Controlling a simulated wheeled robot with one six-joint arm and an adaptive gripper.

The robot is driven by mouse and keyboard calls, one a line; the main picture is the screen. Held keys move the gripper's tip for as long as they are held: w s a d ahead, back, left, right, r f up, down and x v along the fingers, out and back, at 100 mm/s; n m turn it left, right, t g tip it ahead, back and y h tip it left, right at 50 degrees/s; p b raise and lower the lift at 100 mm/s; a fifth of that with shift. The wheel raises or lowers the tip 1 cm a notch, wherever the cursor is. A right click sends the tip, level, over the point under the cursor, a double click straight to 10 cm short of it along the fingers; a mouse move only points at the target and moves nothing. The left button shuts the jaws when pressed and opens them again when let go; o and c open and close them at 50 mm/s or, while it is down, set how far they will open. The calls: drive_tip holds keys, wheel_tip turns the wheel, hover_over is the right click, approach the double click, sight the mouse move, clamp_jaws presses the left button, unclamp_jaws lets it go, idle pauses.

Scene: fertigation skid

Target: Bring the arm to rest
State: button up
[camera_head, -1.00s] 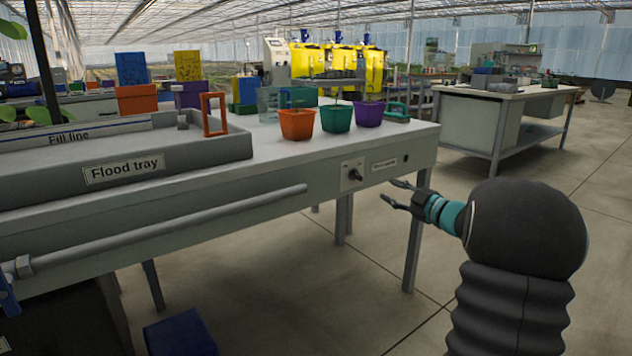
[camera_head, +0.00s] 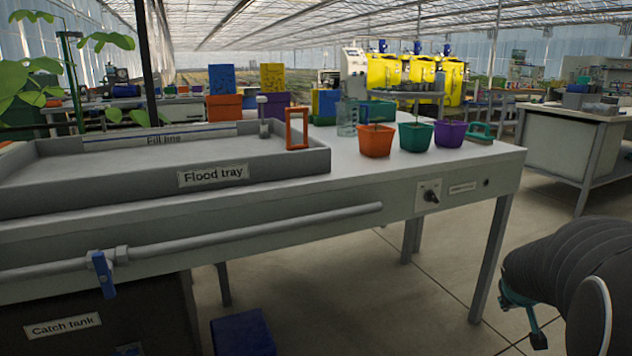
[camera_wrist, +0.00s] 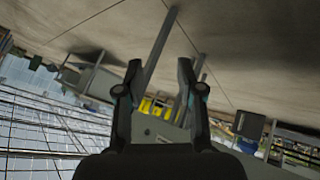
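My arm (camera_head: 565,275) shows at the lower right of the head view, in front of the bench's right end and clear of it. Part of my gripper, teal and dark, hangs below the dark arm cover and is mostly hidden there. In the wrist view my gripper (camera_wrist: 158,80) has its two dark fingers well apart with nothing between them. Bench legs and floor show beyond the fingers, with the scene upside down.
The bench carries a flood tray (camera_head: 254,175), an orange pot (camera_head: 376,142), a green pot (camera_head: 415,138) and a purple pot (camera_head: 450,134). A blue-handled valve (camera_head: 104,274) is on the front pipe. A blue box (camera_head: 243,333) sits below. Floor at right is open.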

drive_tip(key=s+a+r+y+p, duration=0.2)
drive_tip(key=s+a, duration=0.4)
drive_tip(key=a, duration=0.4)
drive_tip(key=s+a+r+n+y+p, duration=0.1)
drive_tip(key=s+a+r, duration=0.4)
drive_tip(key=a, duration=0.5)
drive_tip(key=s+a+r+y+p, duration=0.2)
drive_tip(key=s+a+r+p, duration=0.1)
drive_tip(key=s+a, duration=0.6)
drive_tip(key=shift+a+r+n+y, duration=0.25)
drive_tip(key=shift+a+n+y, duration=0.15)
drive_tip(key=shift+a, duration=0.35)
drive_tip(key=shift+s, duration=0.1)
